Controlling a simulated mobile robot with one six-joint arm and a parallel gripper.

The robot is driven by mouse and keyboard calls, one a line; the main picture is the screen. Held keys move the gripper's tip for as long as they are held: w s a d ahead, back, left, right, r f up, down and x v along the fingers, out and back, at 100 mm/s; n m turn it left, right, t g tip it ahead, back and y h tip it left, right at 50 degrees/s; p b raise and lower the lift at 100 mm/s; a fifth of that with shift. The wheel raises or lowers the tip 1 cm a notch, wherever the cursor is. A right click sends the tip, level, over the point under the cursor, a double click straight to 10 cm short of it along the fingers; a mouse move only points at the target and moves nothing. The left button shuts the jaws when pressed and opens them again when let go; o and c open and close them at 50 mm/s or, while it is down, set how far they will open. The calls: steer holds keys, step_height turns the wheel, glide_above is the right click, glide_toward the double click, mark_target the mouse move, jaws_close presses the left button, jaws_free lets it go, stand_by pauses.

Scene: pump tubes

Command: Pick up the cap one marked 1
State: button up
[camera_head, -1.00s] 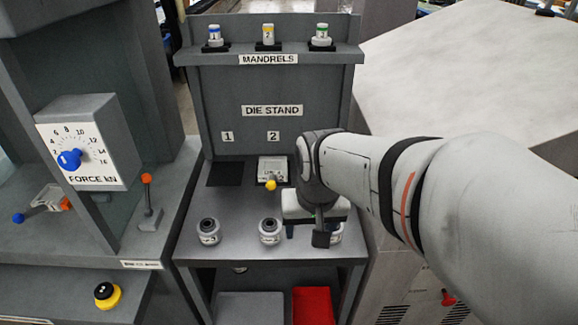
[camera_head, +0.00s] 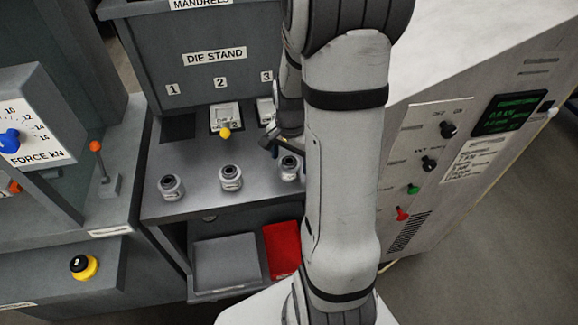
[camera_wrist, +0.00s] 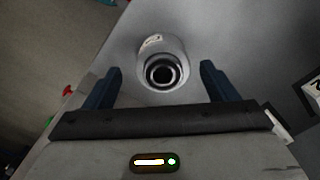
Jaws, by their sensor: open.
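Three white caps with dark round openings stand upright in a row on the front of the die stand: a left cap (camera_head: 171,187), a middle cap (camera_head: 231,177) and a right cap (camera_head: 289,167). Their markings are too small to read, so I cannot tell which is marked 1. My gripper (camera_wrist: 160,68) is open and empty. In the head view it is by the right cap, partly hidden behind my arm. In the wrist view one cap (camera_wrist: 162,48) shows between and just beyond the blue fingertips, apart from both.
The die stand (camera_head: 200,150) carries labels 1, 2 and 3, with white blocks (camera_head: 225,117) below 2 and 3 and a dark square (camera_head: 178,127) below 1. A red bin (camera_head: 281,247) and grey tray (camera_head: 226,258) sit below. A control cabinet (camera_head: 440,165) stands right.

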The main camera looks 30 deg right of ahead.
mark_target(289, 161)
steer(key=shift+w+a+f, duration=0.1)
steer(key=shift+f, duration=1.7)
steer(key=shift+c, duration=0.5)
